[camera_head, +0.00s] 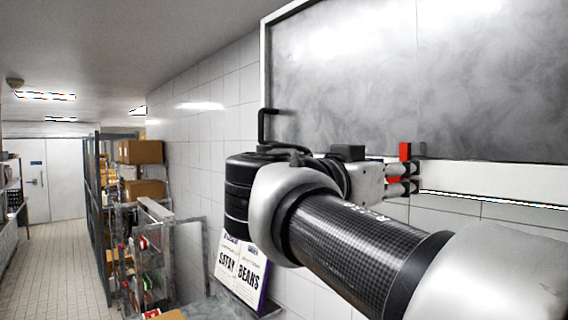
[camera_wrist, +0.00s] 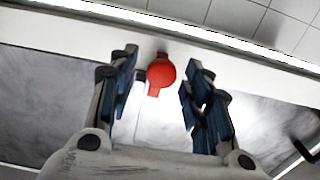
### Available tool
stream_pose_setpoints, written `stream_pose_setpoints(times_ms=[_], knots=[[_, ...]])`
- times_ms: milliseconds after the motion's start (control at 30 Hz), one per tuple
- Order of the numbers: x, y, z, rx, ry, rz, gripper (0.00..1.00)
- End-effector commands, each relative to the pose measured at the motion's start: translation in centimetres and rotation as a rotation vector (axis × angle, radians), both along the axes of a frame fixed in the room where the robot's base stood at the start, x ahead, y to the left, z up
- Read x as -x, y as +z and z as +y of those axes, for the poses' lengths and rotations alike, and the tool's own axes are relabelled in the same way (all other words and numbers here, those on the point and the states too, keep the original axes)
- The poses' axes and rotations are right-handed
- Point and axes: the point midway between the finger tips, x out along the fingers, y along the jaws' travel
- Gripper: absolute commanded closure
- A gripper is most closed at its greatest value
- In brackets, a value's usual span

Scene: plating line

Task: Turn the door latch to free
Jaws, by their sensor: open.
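The red latch (camera_head: 405,151) sits on the lower white frame of a wall-mounted grey door panel (camera_head: 470,70). In the head view its red bar stands upright. In the wrist view the latch (camera_wrist: 160,74) shows a round hub with a short tab pointing down the picture. My gripper (camera_head: 413,178) is at the latch with its fingers spread. In the wrist view the blue-padded fingers stand on either side of the latch, with a gap visible on each side. The latch's lower part is partly hidden behind the fingers in the head view.
A black handle (camera_head: 265,125) is on the panel's left edge. Below my arm stands a box lettered "Satay Beans" (camera_head: 240,268). Shelving with cardboard boxes (camera_head: 143,152) lines the wall at left. The tiled aisle floor (camera_head: 60,250) is clear.

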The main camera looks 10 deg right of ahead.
Motion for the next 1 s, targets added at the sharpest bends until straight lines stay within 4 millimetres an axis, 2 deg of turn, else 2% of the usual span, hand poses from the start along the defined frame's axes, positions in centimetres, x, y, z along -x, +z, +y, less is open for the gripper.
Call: stream_pose_setpoints(times_ms=[400, 1000], knots=[[-0.07, -0.03, 0.15, 0.001, 0.001, 0.001, 0.55], [-0.06, -0.01, 0.13, 0.001, 0.000, 0.001, 0.95]])
